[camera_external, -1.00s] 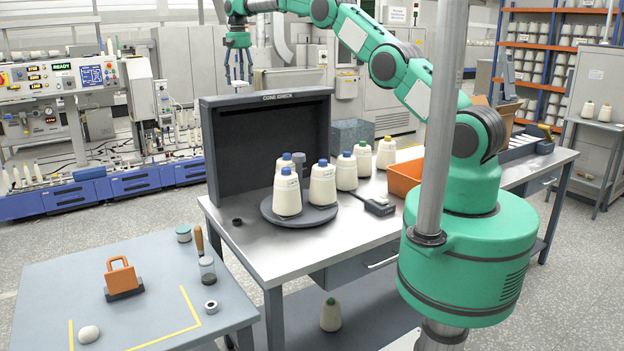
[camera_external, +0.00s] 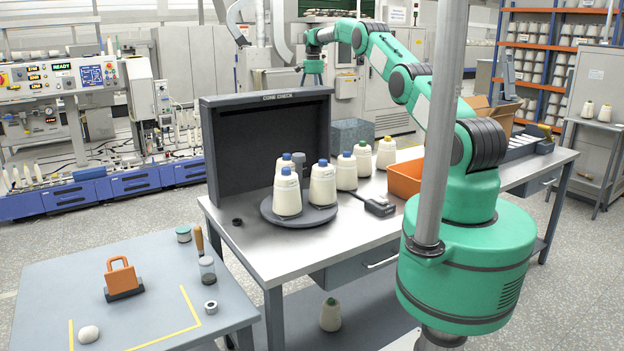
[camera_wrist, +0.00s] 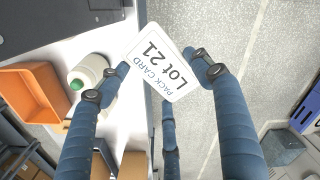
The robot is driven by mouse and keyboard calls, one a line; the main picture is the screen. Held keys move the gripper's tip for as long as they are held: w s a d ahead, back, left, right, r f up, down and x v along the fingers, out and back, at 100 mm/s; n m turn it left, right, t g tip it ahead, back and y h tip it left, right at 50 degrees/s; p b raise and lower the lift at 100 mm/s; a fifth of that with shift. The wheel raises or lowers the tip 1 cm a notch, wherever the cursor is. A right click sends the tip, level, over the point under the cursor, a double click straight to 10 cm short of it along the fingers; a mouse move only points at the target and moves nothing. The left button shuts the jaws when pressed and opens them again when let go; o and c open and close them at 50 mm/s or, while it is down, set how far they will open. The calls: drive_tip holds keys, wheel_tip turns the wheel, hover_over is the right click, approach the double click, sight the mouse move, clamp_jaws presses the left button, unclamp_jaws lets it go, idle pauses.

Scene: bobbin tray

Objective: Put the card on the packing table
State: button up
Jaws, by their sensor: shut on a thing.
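The card (camera_wrist: 165,65), white and printed "PACK CARD Lot 21", is between the fingers of my gripper (camera_wrist: 160,78) in the wrist view. My gripper is shut on it, and it is tilted in the picture. In the external view my gripper (camera_external: 312,80) hangs behind the top of the dark "CONE CHECK" booth (camera_external: 265,98); the card cannot be made out there. A blue-grey table (camera_external: 60,275) with yellow corner tape stands at the lower left, far from my gripper. No label tells whether it is the packing table.
A steel workbench (camera_external: 262,255) holds the booth, a round dark turntable (camera_external: 325,217) with cones, and an orange bin (camera_external: 405,180). The blue-grey table carries an orange-handled block (camera_external: 122,278), a jar (camera_external: 207,270), a ring and a white lump. The taped area is largely clear.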

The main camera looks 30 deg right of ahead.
drive_tip(key=s+d+f+m+b, duration=0.1)
drive_tip(key=s+d+f+m, duration=0.25)
drive_tip(key=d, duration=0.75)
drive_tip(key=s+d+f+m, duration=0.2)
drive_tip(key=s+d+f, duration=0.25)
drive_tip(key=d, duration=0.75)
drive_tip(key=s+d+f+m+b, duration=0.1)
drive_tip(key=s+d+f+m, duration=0.3)
drive_tip(key=d, duration=0.7)
drive_tip(key=s+d+f+p, duration=0.1)
drive_tip(key=s+d+f, duration=0.2)
drive_tip(key=s, duration=0.4)
drive_tip(key=s+d+f+n+p, duration=0.1)
drive_tip(key=s+d+f, duration=0.1)
drive_tip(key=s, duration=0.6)
drive_tip(key=s+d+f, duration=0.3)
drive_tip(key=s+d, duration=0.1)
drive_tip(key=s, duration=0.3)
drive_tip(key=shift+s+d+f+p, duration=0.15)
drive_tip(key=shift+d+f+p, duration=0.05)
drive_tip(key=shift+f+p, duration=0.2)
drive_tip(key=shift+f, duration=3.05)
drive_tip(key=shift+f, duration=0.15)
drive_tip(key=shift+f, duration=1.75)
